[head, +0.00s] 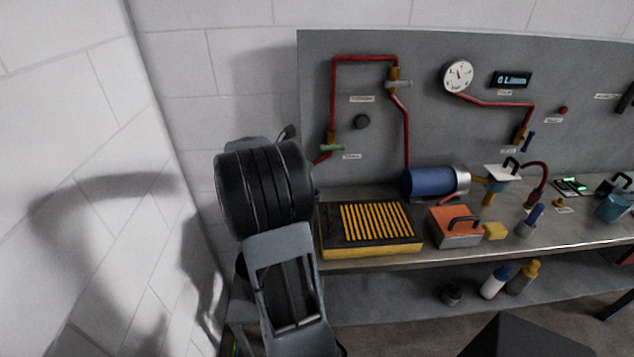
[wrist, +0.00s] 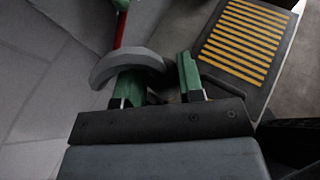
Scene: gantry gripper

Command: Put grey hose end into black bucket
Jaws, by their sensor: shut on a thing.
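My gripper (wrist: 160,78) has two green fingers in the wrist view. A curved grey hose piece (wrist: 112,62) arcs across the left finger and runs in between the fingers, which are shut on it. Its end between the fingers is partly hidden and dark. No other black bucket is clear in either view.
A yellow-slatted black box (head: 370,230) sits at the bench's left end, and in the wrist view (wrist: 245,40) at upper right. Red pipes (head: 405,140) run up the grey panel. An orange toolbox (head: 455,227) and blue cylinder (head: 430,181) stand right. A white wall is left.

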